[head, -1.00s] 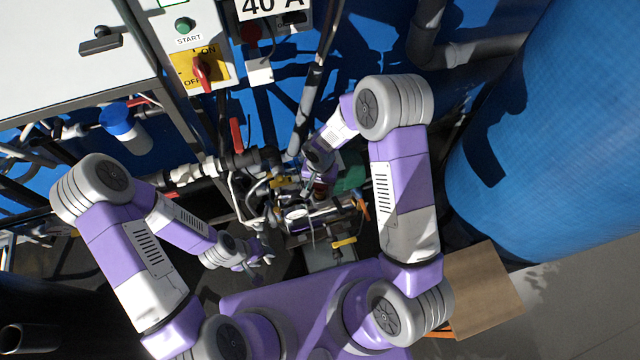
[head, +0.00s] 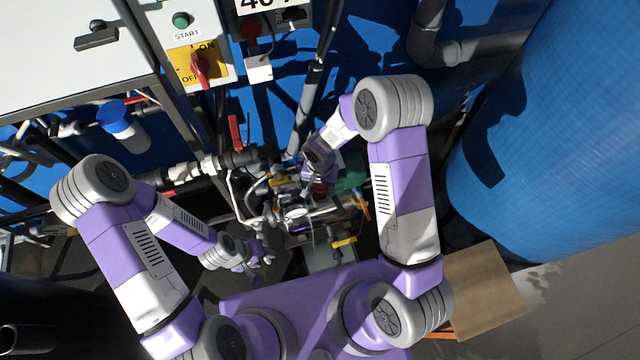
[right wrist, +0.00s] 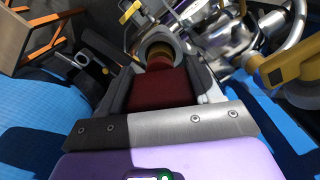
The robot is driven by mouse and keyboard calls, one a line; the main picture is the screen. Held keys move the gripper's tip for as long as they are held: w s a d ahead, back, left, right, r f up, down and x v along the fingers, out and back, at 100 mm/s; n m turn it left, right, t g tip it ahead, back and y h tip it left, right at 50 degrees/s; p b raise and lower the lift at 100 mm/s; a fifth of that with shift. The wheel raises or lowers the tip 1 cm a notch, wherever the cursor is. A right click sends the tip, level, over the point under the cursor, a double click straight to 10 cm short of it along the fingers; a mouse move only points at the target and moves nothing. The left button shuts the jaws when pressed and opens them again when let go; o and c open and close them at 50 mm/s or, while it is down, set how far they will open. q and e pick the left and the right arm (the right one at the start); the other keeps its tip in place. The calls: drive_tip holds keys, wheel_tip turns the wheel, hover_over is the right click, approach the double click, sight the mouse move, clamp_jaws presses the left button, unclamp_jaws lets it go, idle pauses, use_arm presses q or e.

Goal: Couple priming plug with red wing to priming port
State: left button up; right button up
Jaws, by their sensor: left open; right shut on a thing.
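In the right wrist view, my right gripper (right wrist: 160,82) is shut on the dark red wing of the priming plug (right wrist: 157,92). A brass-coloured part shows just beyond the red wing. It lines up with a grey round fitting (right wrist: 178,43), which looks like the priming port. The plug's front end meets or enters this ring; I cannot tell whether it is seated. In the head view my right gripper (head: 322,182) is over the pipework, with a bit of red beneath it. My left gripper (head: 262,262) is open and empty, left of the pipework.
A yellow-handled valve (right wrist: 285,72) is close to the right gripper in the wrist view. A metal cylinder with a gauge (head: 296,213) and an orange handle (head: 363,207) sits below the gripper. A large blue tank (head: 550,150) stands at the right, a control cabinet (head: 60,50) at upper left.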

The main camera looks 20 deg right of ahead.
idle(0.8)
drive_tip(key=shift+f+b, duration=1.15)
drive_tip(key=shift+b, duration=0.7)
idle(1.1)
drive_tip(key=shift+s, duration=0.1)
drive_tip(key=o, duration=1.3)
drive_tip(key=shift+c, duration=0.2)
wheel_tip(320, 180, up, 8)
drive_tip(key=shift+f+p, duration=0.15)
drive_tip(key=shift+p, duration=0.8)
drive_tip(key=shift+f, duration=0.1)
